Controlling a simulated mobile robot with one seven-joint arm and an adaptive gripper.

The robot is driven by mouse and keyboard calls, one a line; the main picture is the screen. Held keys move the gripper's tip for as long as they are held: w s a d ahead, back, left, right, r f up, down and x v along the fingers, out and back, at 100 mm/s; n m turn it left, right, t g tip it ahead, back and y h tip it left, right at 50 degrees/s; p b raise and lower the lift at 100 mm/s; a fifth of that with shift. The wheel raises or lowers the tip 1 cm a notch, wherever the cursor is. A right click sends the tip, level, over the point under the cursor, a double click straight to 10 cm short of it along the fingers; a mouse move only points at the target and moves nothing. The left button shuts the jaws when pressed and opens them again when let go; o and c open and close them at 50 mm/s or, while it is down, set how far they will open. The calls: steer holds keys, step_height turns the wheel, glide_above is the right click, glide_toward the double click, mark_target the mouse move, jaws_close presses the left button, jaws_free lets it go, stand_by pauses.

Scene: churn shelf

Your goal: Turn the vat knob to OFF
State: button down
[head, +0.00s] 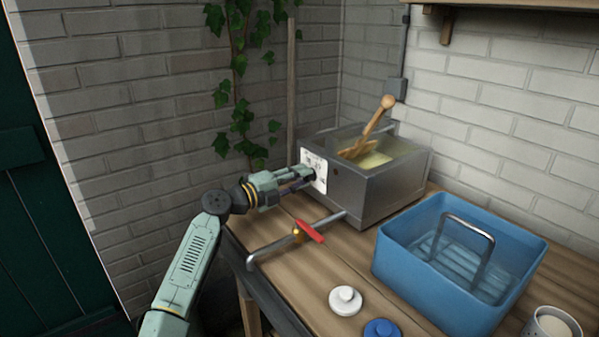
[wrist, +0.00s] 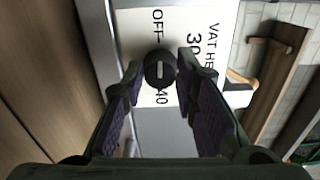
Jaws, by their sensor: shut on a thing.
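The vat (head: 375,195) is a grey metal box on the wooden bench, with a white label plate (head: 314,170) on its left face. In the wrist view the plate (wrist: 205,20) reads OFF above the dark round vat knob (wrist: 159,70), 40 below it and 30 to the right. A short pale line on the knob runs up and down in that view; which end points is unclear. My gripper (wrist: 160,74) is shut on the knob, one finger on each side. In the head view my gripper (head: 305,174) reaches the plate and hides the knob.
A pipe with a red valve handle (head: 310,231) lies just below my gripper. A wooden paddle (head: 368,130) stands in the vat. A blue basin (head: 455,265), a white-lidded item (head: 345,300) and a blue-lidded item (head: 382,328) are on the bench.

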steer(key=shift+n, duration=0.4)
steer(key=c, duration=1.3)
jaws_free()
steer(key=shift+a, duration=0.1)
steer(key=v, duration=1.2)
